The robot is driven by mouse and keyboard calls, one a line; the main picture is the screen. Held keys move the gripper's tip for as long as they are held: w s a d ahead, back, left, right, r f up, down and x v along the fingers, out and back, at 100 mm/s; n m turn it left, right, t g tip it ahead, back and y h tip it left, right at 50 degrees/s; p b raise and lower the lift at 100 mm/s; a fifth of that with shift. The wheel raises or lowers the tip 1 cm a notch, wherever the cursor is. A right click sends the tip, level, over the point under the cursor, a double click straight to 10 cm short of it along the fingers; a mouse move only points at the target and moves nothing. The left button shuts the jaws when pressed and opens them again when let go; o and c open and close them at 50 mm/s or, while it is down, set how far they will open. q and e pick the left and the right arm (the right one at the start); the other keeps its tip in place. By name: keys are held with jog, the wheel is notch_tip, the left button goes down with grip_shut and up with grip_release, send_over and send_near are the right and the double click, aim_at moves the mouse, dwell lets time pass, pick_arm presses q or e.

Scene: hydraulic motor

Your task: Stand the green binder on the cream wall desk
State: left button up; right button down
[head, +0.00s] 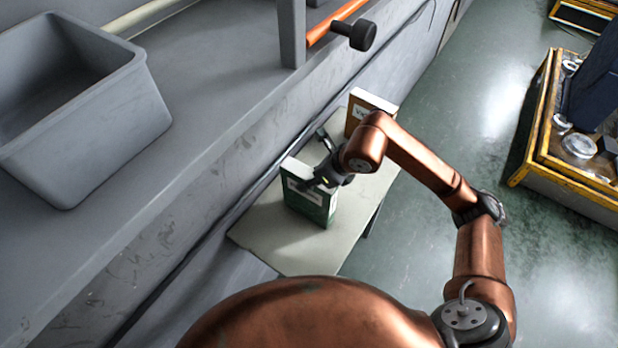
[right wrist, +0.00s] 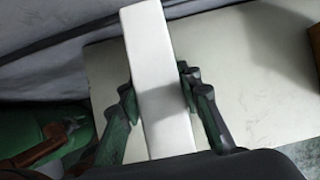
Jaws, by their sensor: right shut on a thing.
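The green binder (head: 309,204) stands upright on the cream wall desk (head: 290,250), or just above it; I cannot tell whether its base touches. My right gripper (head: 328,180) is shut on its upper part. In the right wrist view the binder's white top (right wrist: 158,80) lies between the two fingers (right wrist: 160,100), with the cream desk top (right wrist: 240,75) around it. The fingers hide part of the binder's sides. My left gripper is not in view.
A brown binder (head: 370,106) with a white label stands at the desk's far end. A grey ledge with a grey bin (head: 80,110) runs along the left. A black-knobbed lever (head: 355,34) juts out above. A yellow-edged machine table (head: 575,165) stands right, across open floor.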

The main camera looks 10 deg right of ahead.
jog(key=shift+f, duration=0.1)
jog(key=c, duration=1.4)
grip_release()
jog(key=b+v, duration=0.1)
jog(key=v, duration=1.1)
jog(key=shift+b, duration=0.35)
